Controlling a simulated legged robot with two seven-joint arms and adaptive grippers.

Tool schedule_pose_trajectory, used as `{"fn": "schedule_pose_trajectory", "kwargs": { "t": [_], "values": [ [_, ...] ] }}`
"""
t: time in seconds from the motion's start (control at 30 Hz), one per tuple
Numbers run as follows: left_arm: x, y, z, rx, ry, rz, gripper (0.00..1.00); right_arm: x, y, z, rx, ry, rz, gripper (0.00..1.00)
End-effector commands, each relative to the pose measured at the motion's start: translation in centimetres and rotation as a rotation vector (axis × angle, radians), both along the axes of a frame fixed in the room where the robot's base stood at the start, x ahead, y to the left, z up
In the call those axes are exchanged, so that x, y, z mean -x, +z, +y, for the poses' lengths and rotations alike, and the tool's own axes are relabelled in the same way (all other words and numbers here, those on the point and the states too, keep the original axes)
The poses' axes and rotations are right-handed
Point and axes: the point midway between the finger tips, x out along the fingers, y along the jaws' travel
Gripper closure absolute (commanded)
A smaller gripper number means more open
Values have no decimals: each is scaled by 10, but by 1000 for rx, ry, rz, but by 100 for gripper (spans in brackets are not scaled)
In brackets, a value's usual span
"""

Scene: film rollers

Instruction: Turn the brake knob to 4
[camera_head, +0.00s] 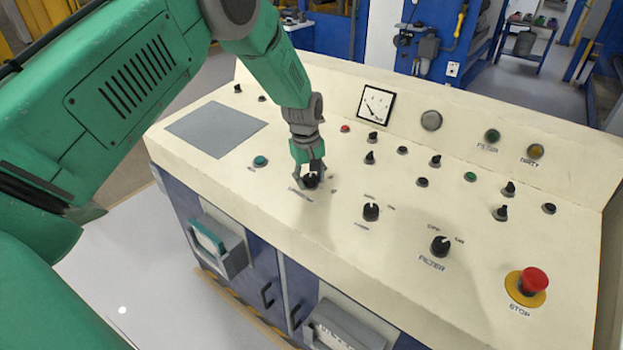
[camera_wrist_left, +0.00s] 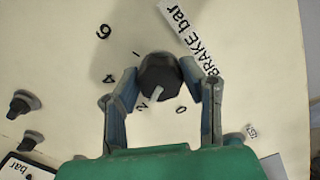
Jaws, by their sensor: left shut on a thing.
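The brake knob (camera_wrist_left: 158,76) is a dark round knob with a pale pointer line, set on the cream panel (camera_wrist_left: 60,65). In the left wrist view its pointer aims down and left, near the printed 2; the 4 is printed farther left and the 0 to the right. My left gripper (camera_wrist_left: 165,85) is shut on the knob, one fingertip on each side. In the head view the left gripper (camera_head: 311,176) reaches down onto the dark knob (camera_head: 311,182) near the panel's front edge, partly hiding it. My right gripper is not in view.
Other dark knobs (camera_head: 371,211) and (camera_head: 440,246) stand to the right of the gripper. A red stop button (camera_head: 533,281) is at the front right. A gauge (camera_head: 375,103) is on the raised back. A grey plate (camera_head: 215,128) lies flat at the left.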

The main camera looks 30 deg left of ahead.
Motion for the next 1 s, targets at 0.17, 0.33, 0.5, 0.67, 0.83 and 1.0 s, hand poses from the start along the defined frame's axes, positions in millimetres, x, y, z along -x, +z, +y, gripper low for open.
{"fn": "schedule_pose_trajectory", "kwargs": {
  "t": [0.17, 0.33, 0.5, 0.67, 0.83, 1.0],
  "values": [
    [0, 0, 0, 0, 0, -1, 93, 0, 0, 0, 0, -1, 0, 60],
    [0, 1, -1, 1, -9, -2, 93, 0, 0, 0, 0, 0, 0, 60],
    [0, 1, -1, -4, -55, -1, 93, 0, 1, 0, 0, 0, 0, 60],
    [1, 1, -1, -14, -151, -1, 93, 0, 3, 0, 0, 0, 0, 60],
    [1, 1, -1, -26, -290, -2, 93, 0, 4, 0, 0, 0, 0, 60],
    [1, 1, -1, -40, -445, -3, 93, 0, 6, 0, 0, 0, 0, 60]
  ]
}}
